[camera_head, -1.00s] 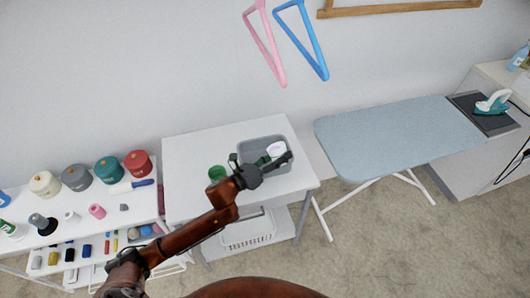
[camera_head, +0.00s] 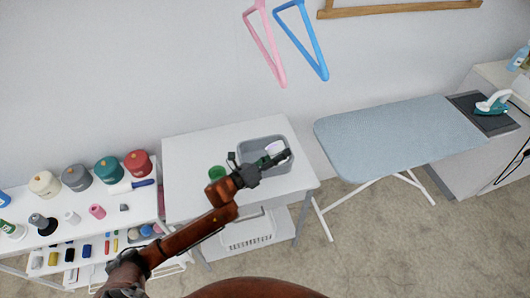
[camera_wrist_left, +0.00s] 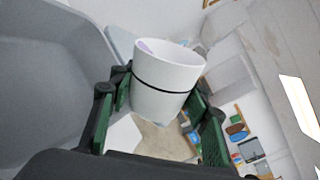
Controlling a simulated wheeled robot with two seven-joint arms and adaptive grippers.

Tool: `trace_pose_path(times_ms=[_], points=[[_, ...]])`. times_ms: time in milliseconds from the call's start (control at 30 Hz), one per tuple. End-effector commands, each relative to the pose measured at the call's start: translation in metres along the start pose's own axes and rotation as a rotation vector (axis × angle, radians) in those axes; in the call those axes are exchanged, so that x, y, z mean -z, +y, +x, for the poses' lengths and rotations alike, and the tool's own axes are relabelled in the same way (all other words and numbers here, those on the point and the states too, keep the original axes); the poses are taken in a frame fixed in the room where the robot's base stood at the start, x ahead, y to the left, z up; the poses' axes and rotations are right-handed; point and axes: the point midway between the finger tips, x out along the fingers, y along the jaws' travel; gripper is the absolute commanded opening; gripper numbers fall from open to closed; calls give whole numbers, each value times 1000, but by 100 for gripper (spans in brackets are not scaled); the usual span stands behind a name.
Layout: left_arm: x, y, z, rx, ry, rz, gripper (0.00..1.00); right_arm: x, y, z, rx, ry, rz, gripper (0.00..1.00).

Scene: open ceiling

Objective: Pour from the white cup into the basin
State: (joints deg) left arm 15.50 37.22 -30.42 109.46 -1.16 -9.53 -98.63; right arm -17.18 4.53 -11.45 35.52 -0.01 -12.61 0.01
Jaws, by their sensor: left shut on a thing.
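The white cup (camera_head: 274,147) is over the grey basin (camera_head: 284,170) on the white table, partly hidden behind my left gripper (camera_head: 276,157). In the left wrist view, the cup (camera_wrist_left: 167,84) has a dark band around it and sits between the green finger pads of my left gripper (camera_wrist_left: 160,108), which is shut on it. The cup looks tilted, with a little pale purple showing inside its rim. The basin (camera_wrist_left: 48,75) fills the left of that view. I cannot tell whether anything is leaving the cup. My right gripper is not in view.
A green container (camera_head: 217,173) stands on the white table (camera_head: 185,150), left of the basin. A shelf with several coloured pots (camera_head: 108,170) is further left. An ironing board (camera_head: 390,135) stands to the right, with a gap between.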

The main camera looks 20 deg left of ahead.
Motion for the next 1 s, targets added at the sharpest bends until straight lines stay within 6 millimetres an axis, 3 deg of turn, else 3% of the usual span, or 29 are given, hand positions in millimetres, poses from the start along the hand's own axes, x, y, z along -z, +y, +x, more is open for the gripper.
trace_pose_path(times_ms=[1000], points=[[-6, -4, 0, 6, -4, -120, 16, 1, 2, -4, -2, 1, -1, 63]])
